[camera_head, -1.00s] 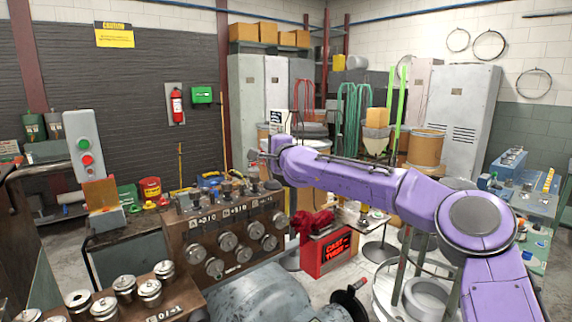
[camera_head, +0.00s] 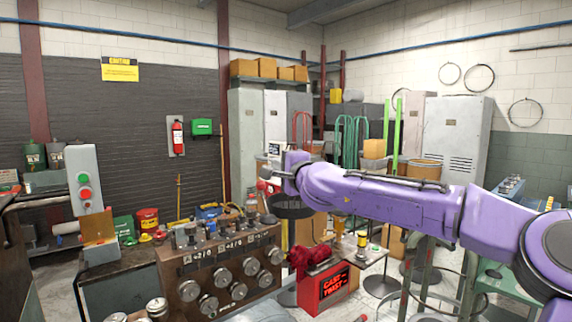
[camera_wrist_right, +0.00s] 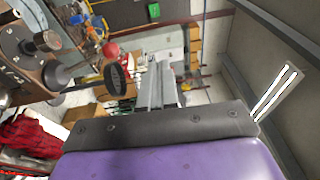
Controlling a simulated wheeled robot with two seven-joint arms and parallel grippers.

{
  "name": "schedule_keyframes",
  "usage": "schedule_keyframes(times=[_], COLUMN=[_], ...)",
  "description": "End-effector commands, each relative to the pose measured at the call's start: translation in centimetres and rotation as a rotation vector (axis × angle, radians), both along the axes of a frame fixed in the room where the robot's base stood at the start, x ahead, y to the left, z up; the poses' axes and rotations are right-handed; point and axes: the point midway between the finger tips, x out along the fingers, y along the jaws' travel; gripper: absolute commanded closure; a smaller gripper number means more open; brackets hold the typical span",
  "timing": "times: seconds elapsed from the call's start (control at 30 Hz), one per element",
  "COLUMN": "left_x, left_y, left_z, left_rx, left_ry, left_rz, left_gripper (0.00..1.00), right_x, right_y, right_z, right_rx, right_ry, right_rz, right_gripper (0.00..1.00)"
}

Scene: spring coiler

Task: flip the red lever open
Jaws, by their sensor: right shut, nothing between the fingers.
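My right gripper (camera_head: 268,173) reaches in from the right at the end of the purple arm. Its jaws are shut with nothing between them, above the right end of the knob panel. The shut fingers also show in the right wrist view (camera_wrist_right: 162,75). A small red part (camera_head: 263,186) lies by the fingertips in the head view. A rounded red thing (camera_wrist_right: 110,50) shows left of the fingers in the wrist view, apart from them in the picture. I cannot tell whether either is the red lever. My left gripper is not in view.
The brown panel (camera_head: 220,274) with several round knobs stands below and left of the gripper. A red box with lit lettering (camera_head: 334,287) is right of it. A grey post with red and green buttons (camera_head: 85,180) stands at left. Air above the panel is clear.

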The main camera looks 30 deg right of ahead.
Motion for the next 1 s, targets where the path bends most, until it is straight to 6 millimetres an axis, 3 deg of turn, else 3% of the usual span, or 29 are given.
schedule_keyframes(times=[0.23,0.8,0.87,0.97,1.0], left_x=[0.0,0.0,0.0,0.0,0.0], left_y=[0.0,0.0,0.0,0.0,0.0], left_z=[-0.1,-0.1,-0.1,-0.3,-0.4], left_rx=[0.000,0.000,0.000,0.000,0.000], left_ry=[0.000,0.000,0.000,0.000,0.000], left_rz=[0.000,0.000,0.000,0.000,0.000], left_gripper=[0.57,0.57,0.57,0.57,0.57], right_x=[-2.1,-2.3,-2.5,-2.5,-2.5], right_y=[0.0,-0.8,-0.7,0.8,1.5], right_z=[1.3,1.4,-0.5,-8.1,-11.8], right_rx=[0.000,0.010,-0.012,-0.131,-0.182], right_ry=[0.000,-0.003,0.017,0.115,0.166], right_rz=[-0.001,-0.037,-0.085,-0.142,-0.151], right_gripper=[1.00,1.00,1.00,1.00,1.00])
